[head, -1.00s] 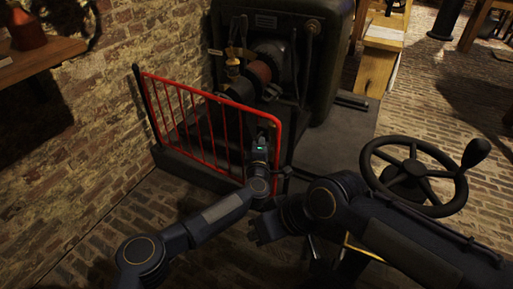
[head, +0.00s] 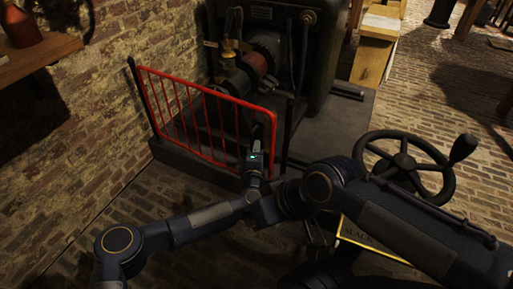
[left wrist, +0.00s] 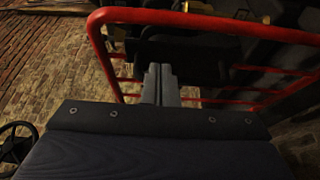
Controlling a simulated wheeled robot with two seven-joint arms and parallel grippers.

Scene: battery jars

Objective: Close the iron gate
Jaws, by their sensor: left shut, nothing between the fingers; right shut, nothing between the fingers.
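The red iron gate (head: 207,150) stands upright along the edge of the dark platform, from a dark post at the brick wall to its right end near another dark upright. I cannot tell whether it is fully closed. My left gripper (head: 258,140) is shut and empty at the gate's right end. In the left wrist view, its shut fingers (left wrist: 160,79) lie below the red gate's top rail (left wrist: 205,22), among the bars; contact is unclear. My right gripper (head: 264,211) is low, close beside my left wrist, partly hidden in shadow and by the arms.
Dark machinery (head: 275,60) stands on the platform behind the gate. A black steering wheel (head: 408,165) with a knob is at the right. A brick wall (head: 90,150) and wooden shelf (head: 42,52) are at the left.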

